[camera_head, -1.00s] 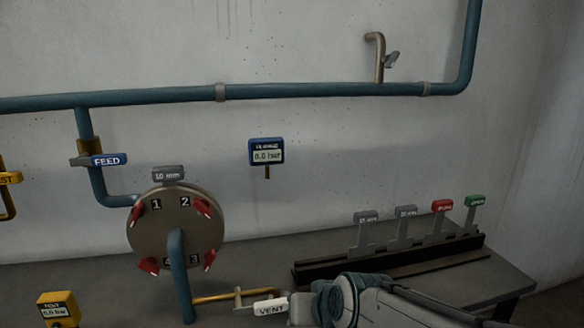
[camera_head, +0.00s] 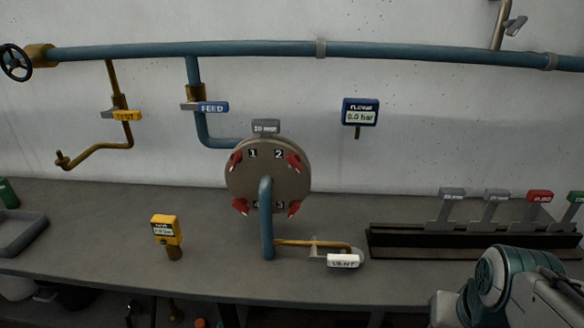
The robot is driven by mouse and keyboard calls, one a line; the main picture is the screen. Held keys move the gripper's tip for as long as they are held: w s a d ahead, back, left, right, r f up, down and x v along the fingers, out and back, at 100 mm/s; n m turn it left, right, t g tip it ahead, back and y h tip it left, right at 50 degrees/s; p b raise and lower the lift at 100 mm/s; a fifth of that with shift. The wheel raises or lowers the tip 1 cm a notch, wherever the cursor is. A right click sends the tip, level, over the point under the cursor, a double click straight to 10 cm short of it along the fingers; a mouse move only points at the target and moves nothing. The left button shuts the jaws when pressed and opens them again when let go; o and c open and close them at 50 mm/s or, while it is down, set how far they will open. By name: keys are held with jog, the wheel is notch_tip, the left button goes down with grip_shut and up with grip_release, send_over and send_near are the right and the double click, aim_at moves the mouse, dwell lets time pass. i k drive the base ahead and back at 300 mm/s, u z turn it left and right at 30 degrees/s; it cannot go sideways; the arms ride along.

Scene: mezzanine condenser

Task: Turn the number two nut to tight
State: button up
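The round brown flange (camera_head: 262,187) stands at the bench's middle, with a grey "10 mm" tag on top. It carries numbers 1, 2, 3 and 4, the 4 partly hidden by a blue pipe. The number two nut (camera_head: 293,161) is a red piece at the flange's upper right, beside the "2", slanting down to the right. Other red nuts (camera_head: 235,160) sit near the other numbers. My arm shows at the lower right, well apart from the flange. My gripper's fingertips are not in view.
A tool rack (camera_head: 470,240) with several tagged tools stands right of the flange. A white VENT tag (camera_head: 343,261) on a brass pipe sits in front. A blue gauge (camera_head: 360,112) reads 0.0 bar. A yellow gauge (camera_head: 166,230) and a grey tray (camera_head: 20,232) stand left.

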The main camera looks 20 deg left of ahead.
aim_at(293, 159)
jog(key=u, duration=1.05)
jog(key=k, duration=0.35)
jog(key=z, duration=1.05)
